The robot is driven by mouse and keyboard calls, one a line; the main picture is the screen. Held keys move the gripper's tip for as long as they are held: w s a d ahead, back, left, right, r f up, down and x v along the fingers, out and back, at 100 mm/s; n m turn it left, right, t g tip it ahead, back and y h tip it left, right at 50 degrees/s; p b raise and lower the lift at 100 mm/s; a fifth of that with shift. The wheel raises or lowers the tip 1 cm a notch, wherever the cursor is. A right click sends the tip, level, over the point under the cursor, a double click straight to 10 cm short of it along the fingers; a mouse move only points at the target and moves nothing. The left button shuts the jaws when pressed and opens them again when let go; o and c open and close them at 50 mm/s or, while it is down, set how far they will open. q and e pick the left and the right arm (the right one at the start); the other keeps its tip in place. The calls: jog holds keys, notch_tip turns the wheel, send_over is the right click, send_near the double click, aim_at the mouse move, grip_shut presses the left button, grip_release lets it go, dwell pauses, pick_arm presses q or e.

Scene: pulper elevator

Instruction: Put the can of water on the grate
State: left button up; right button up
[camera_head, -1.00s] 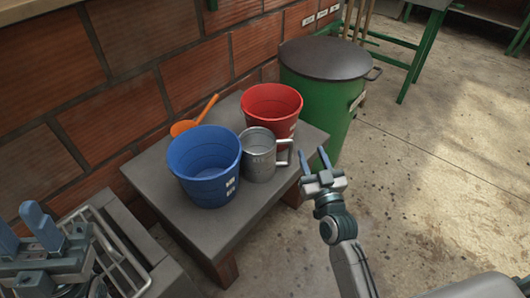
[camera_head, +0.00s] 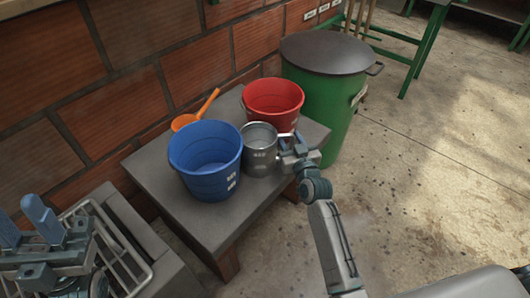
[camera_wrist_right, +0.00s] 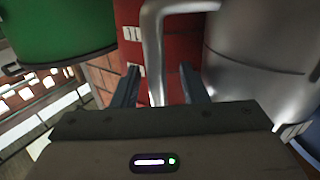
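The can is a metal mug (camera_head: 259,151) with a side handle, upright on the small grey table between the two buckets. It fills the right of the right wrist view (camera_wrist_right: 265,50). My right gripper (camera_head: 289,146) is at the can's handle; in the wrist view its two fingers (camera_wrist_right: 162,85) are apart, one on each side of the handle (camera_wrist_right: 153,45). The water inside cannot be made out. The grate (camera_head: 127,246) is a metal wire rack at lower left, partly hidden by my left gripper (camera_head: 24,224), which is open and empty above it.
A blue bucket (camera_head: 205,165) stands close to the can's left and a red bucket (camera_head: 273,100) behind it. An orange ladle (camera_head: 187,121) lies near the brick wall. A green barrel (camera_head: 325,100) stands behind the table (camera_head: 160,190). The floor at right is clear.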

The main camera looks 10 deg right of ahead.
jog(key=shift+w, duration=0.35)
jog(key=shift+c, duration=0.4)
grip_shut()
jog(key=shift+r, duration=0.15)
